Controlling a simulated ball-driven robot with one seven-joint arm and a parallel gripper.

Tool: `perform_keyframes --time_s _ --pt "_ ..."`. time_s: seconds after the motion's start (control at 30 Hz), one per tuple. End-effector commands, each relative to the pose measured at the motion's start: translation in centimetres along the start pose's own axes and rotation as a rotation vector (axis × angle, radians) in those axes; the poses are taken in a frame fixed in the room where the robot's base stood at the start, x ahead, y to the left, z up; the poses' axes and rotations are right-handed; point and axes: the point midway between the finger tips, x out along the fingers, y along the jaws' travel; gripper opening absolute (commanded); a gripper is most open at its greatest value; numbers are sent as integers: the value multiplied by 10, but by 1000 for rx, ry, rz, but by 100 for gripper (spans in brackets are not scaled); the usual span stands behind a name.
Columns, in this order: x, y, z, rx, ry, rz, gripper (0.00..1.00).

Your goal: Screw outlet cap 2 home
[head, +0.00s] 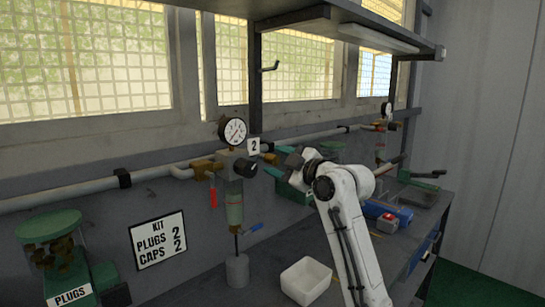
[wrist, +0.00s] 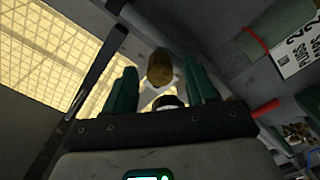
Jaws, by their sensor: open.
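A rounded brass piece, which looks like outlet cap 2 (wrist: 159,67), shows in the wrist view between the two green fingers of my gripper (wrist: 160,78), with a gap on each side. In the head view the brass (head: 268,158) sits at the right of the valve block with the number 2 plate (head: 253,146), by my gripper (head: 270,161). My gripper is open and holds nothing. How far the cap is screwed on cannot be told, as its seat is hidden.
A pressure gauge (head: 232,131) and a black knob (head: 246,167) are on the block, close left of my gripper. A red-handled lever (head: 213,195) hangs below the pipe. A white bin (head: 306,281) stands on the bench. A shelf (head: 300,12) runs overhead.

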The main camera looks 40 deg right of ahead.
Motion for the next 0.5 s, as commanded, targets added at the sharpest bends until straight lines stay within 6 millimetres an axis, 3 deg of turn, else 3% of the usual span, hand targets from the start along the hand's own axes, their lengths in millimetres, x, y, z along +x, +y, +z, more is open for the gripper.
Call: perform_keyframes --time_s 0.2,0.5 --pt "20 0 -1 1 1 0 56" --pt "24 0 0 1 0 0 56"
